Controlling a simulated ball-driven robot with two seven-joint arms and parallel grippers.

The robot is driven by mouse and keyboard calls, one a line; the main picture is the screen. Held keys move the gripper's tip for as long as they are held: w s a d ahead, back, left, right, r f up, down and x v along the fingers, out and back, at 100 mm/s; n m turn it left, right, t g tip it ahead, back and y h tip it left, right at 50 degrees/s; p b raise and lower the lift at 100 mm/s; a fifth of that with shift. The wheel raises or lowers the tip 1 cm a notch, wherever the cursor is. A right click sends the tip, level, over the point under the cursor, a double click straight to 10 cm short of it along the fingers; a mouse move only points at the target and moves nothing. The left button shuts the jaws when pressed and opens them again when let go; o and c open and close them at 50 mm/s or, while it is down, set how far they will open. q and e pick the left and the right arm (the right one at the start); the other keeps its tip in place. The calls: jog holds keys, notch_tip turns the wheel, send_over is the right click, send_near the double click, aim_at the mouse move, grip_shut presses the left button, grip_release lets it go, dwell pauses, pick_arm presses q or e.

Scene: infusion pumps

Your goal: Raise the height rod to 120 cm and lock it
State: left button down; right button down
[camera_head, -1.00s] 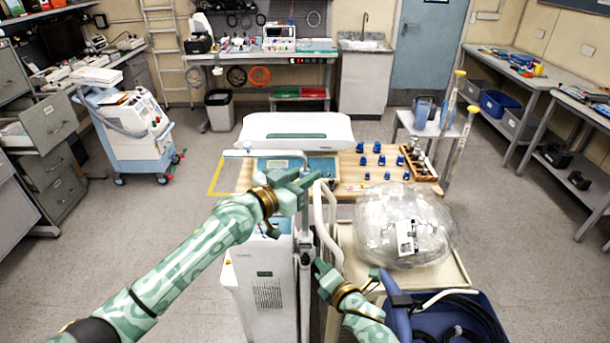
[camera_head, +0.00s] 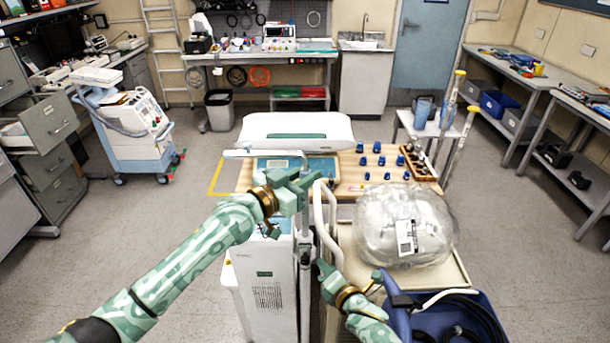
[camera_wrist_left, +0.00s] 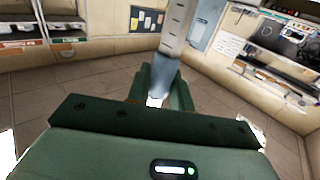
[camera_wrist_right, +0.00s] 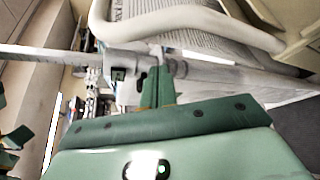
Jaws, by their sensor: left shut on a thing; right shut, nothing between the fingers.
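The height rod (camera_head: 305,222) stands upright beside the white scale column (camera_head: 262,280), with its pale headpiece bar (camera_head: 262,153) at the top. My left gripper (camera_head: 304,183) is shut on the upper rod below the headpiece. In the left wrist view the marked rod (camera_wrist_left: 177,28) rises from between its fingers (camera_wrist_left: 163,92); I cannot read the marks. My right gripper (camera_head: 318,268) is shut and empty beside the rod's dark collar (camera_head: 304,250). In the right wrist view its fingertips (camera_wrist_right: 158,78) are close to the collar (camera_wrist_right: 174,68); I cannot tell whether they touch.
A white curved handle (camera_head: 327,220) runs close to the rod on the right. A clear bag (camera_head: 375,222) lies on a beige cart beside a blue bin (camera_head: 408,325) with dark hoses. A wooden-topped bench (camera_head: 350,180) with blue parts stands behind. Open floor lies left.

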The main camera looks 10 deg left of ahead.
jog(key=shift+s+a+r, duration=0.15)
jog(key=shift+a+r, duration=0.1)
jog(key=shift+a, duration=0.35)
jog(key=shift+s+a+r, duration=0.1)
jog(key=shift+a+r, duration=0.15)
jog(key=shift+a, duration=0.35)
jog(key=shift+d+f, duration=0.15)
jog(key=shift+d, duration=0.1)
send_near(305, 260)
notch_tip(305, 260, down, 3)
jog(key=w, duration=0.1)
jog(key=shift+a+f, duration=0.15)
jog(key=shift+a, duration=0.2)
jog(key=shift+w+a+r, duration=0.3)
jog(key=shift+w+r, duration=0.1)
jog(key=shift+w, duration=0.55)
jog(key=shift+w+a+r, duration=0.3)
jog(key=shift+w+r, duration=0.15)
jog(key=shift+w, duration=0.55)
jog(key=shift+w+a+r, duration=0.35)
jog(key=shift+w+r, duration=0.05)
jog(key=shift+w, duration=0.55)
